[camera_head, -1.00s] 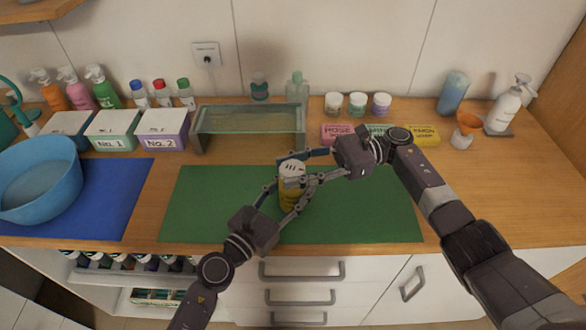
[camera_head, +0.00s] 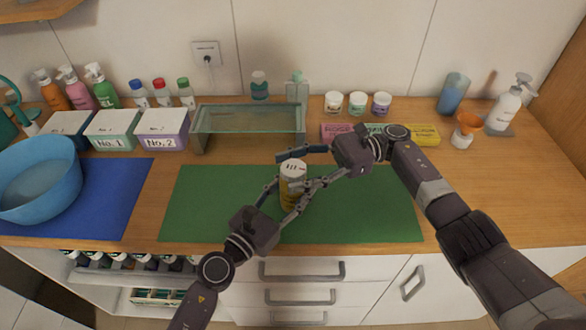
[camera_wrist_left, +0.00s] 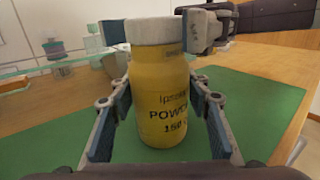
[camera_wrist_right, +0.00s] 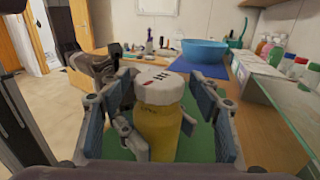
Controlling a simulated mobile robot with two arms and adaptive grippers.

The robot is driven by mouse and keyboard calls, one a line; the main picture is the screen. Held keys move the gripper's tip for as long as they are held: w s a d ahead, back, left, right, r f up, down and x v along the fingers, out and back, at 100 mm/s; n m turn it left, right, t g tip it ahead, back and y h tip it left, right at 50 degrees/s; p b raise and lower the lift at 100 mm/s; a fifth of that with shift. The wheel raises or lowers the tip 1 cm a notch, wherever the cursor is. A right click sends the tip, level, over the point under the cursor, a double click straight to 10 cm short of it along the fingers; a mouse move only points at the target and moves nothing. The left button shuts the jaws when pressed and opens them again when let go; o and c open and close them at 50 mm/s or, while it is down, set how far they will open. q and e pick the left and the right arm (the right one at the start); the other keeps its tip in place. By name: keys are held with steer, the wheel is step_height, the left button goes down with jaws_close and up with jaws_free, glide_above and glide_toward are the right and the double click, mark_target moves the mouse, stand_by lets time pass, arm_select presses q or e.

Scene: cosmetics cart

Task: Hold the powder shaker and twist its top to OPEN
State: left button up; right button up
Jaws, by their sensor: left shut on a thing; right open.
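The powder shaker (camera_head: 292,188) is a yellow bottle with a white top, upright over the green mat (camera_head: 370,215). My left gripper (camera_head: 284,202) is shut on its yellow body; the left wrist view shows the body (camera_wrist_left: 160,100) between the two fingers. My right gripper (camera_head: 305,168) is open at the height of the white top. In the right wrist view the white top (camera_wrist_right: 158,86) sits between the spread fingers, with a gap visible beside it. Whether the bottle's base touches the mat is hard to tell.
A glass-topped stand (camera_head: 250,120) is behind the mat. Soap boxes (camera_head: 424,135) lie behind my right gripper. A blue basin (camera_head: 40,180) stands on a blue mat at the left. The green mat's right part is clear.

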mark_target(293, 167)
steer(key=shift+r, duration=0.15)
step_height(293, 167, up, 10)
steer(key=shift+f, duration=0.1)
stand_by(0.4)
